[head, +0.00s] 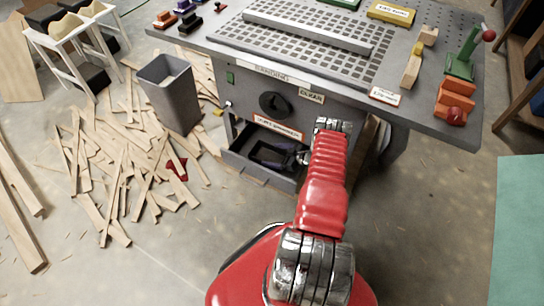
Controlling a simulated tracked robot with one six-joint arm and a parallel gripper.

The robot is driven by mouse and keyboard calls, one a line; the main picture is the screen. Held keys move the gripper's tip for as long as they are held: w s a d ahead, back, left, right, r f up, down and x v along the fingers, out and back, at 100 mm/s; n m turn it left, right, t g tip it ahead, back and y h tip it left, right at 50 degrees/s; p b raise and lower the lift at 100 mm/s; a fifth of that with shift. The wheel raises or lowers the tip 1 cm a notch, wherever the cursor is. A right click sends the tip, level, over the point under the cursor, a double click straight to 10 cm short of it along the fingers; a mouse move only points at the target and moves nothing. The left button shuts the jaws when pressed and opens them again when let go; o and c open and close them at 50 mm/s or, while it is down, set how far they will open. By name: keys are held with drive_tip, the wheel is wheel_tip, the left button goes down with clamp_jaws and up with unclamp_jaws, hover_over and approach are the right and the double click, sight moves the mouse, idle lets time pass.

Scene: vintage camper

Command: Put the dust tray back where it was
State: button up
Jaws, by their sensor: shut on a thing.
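The dust tray (256,172) is a grey, open-topped drawer low in the front of the grey sanding table, under a red-edged label. It sticks out from its opening, and its inside looks dark. My red arm reaches forward over the floor, and its wrist bends left at the table front. My dark gripper (258,152) is over and within the tray's outline, shut on the tray. The exact contact of the fingers is small and dark, so I cannot tell which part of the tray they grip.
The sanding table (440,125) holds wooden blocks, a green-and-red tool and signs. A grey bin (170,92) stands left of the tray. Wood strips (125,160) and a red piece (177,168) litter the floor at left. Floor right of my arm is clear up to a green mat (518,230).

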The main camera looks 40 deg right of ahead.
drive_tip(key=shift+f, duration=0.1)
drive_tip(key=o, duration=1)
drive_tip(key=shift+f, duration=0.1)
drive_tip(key=shift+o, duration=0.2)
drive_tip(key=v, duration=1.4)
drive_tip(key=shift+w+f, duration=0.1)
drive_tip(key=shift+f, duration=0.05)
drive_tip(key=shift+w, duration=0.1)
